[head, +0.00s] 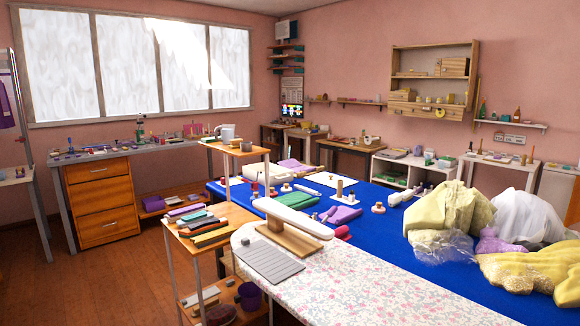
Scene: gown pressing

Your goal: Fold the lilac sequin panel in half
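Several lilac cloths show in the head view, and I cannot tell which is the sequin panel. A small lilac cloth (340,214) lies on the blue-topped table (385,245), right of a green folded cloth. Another lilac cloth (492,241) sits among the gown fabrics at the right, partly covered by them. A third lilac piece (297,165) lies at the table's far left end. Sequins are too small to make out on any of them. Neither of my grippers is in view.
A floral ironing surface (350,290) fills the near edge, with a grey ribbed mat (270,262) and a white sleeve board (290,218) on it. Yellow gown fabric (445,210) and white fabric (505,215) are heaped at right. Blue surface is clear around the table's middle.

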